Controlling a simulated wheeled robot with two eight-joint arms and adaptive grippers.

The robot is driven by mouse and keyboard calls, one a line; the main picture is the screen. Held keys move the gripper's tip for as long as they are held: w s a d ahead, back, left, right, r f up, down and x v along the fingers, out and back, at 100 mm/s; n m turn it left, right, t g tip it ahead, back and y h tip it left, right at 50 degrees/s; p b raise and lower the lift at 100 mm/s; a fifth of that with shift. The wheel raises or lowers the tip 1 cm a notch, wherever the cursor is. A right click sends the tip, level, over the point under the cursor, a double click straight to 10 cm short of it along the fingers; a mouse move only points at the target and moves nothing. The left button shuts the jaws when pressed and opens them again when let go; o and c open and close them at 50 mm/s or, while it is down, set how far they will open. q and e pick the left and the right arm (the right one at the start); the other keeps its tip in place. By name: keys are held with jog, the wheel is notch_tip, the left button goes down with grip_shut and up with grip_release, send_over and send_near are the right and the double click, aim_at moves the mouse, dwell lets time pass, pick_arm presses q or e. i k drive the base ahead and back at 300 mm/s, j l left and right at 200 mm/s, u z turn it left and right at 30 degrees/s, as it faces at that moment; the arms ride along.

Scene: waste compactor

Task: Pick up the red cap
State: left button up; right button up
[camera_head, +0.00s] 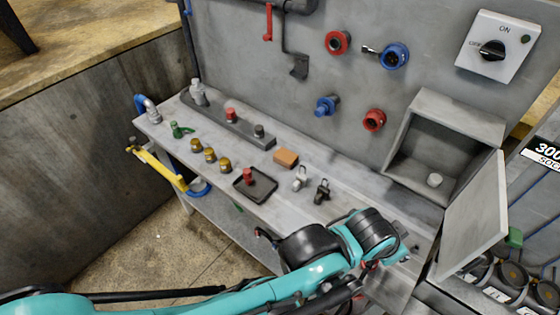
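A small red cap (248,176) stands upright in a shallow dark tray (262,190) on the grey workbench, in the head view. Another red-topped piece (231,114) sits on a raised dark block (212,115) behind it. My teal and black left arm reaches in from the lower left, with its wrist region over the front right of the bench, right of the tray and apart from the red cap. Its fingers are too hidden and small to tell open from shut. My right gripper is not distinguishable in view.
Several gold caps (210,154) stand left of the tray. An orange block (285,158), a silver fitting (300,178) and a dark fitting (322,191) lie behind and right. An open box (450,115) with a door (472,215) stands at right. Red and blue ports (374,120) project from the panel.

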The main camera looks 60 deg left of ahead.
aim_at(247, 173)
jog(key=k+u, duration=0.3)
jog(key=k+j+u, duration=0.25)
jog(key=l+u, duration=0.2)
jog(key=u, duration=0.3)
jog(key=l+u, duration=0.25)
jog(key=u, duration=0.25)
jog(key=l+u, duration=0.25)
jog(key=u, duration=0.25)
jog(key=l+u, duration=0.2)
jog(key=u, duration=0.3)
jog(key=i+l, duration=0.2)
jog(key=i, duration=0.2)
jog(key=i+j+z, duration=0.15)
jog(key=z, duration=0.2)
jog(key=j+z, duration=0.35)
jog(key=i+j+z, duration=0.1)
jog(key=j+z, duration=0.25)
